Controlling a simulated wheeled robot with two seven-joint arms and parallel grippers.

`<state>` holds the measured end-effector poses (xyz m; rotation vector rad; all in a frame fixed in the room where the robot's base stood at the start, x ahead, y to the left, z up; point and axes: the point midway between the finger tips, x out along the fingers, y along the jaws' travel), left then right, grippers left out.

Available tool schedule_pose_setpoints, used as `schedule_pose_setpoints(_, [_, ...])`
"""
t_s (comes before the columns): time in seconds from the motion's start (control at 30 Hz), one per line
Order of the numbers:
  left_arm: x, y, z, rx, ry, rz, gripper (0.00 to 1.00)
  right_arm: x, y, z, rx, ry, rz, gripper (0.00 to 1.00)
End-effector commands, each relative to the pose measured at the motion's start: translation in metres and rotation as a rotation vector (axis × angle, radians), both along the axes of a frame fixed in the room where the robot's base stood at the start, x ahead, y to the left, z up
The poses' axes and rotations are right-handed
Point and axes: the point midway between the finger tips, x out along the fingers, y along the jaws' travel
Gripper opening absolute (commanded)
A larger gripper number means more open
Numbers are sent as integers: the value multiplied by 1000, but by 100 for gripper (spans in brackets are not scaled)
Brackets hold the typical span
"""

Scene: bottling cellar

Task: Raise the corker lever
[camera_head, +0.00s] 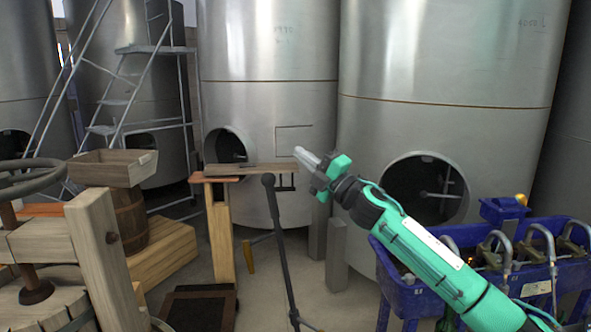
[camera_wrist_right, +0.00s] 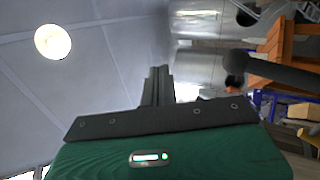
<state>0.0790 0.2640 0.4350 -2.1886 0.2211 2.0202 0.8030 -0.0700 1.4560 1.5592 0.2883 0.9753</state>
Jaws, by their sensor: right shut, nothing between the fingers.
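The corker lever (camera_head: 280,235) is a thin black rod with a round knob at its top end. In the head view it leans slightly, and its lower end runs down to the bottom of the picture. In the right wrist view the dark lever (camera_wrist_right: 285,73) comes in from the right, its knob to the right of my fingers. My right gripper (camera_head: 303,157) is shut and empty, up and to the right of the knob and apart from it in the picture. Its closed fingers also show in the wrist view (camera_wrist_right: 158,82). My left gripper is not in view.
A wooden bench (camera_head: 220,240) with a board on top stands behind the lever. A wooden press (camera_head: 95,250) is at left. A blue bottling filler (camera_head: 405,290) stands at right. Large steel tanks (camera_head: 270,120) line the back. Some floor shows around the lever.

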Motion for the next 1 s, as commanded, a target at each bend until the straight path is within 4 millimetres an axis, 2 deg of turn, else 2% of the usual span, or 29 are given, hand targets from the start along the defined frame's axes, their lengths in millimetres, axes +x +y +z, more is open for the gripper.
schedule_pose_setpoints(0.1, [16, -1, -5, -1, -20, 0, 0, -9, -11, 9, -2, -4, -1, 0])
schedule_pose_setpoints(0.17, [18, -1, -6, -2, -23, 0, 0, -13, -15, 12, -2, -3, -2, 0])
schedule_pose_setpoints(0.43, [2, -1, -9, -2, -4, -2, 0, -19, -21, 19, 0, 0, 0, 0])
schedule_pose_setpoints(0.73, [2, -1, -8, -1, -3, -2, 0, -19, -21, 18, 3, 3, 0, 0])
schedule_pose_setpoints(0.87, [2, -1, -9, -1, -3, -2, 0, -21, -17, -1, 40, 46, -6, 0])
schedule_pose_setpoints(1.0, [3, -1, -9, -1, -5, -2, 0, -27, -12, -46, 136, 159, -33, 0])
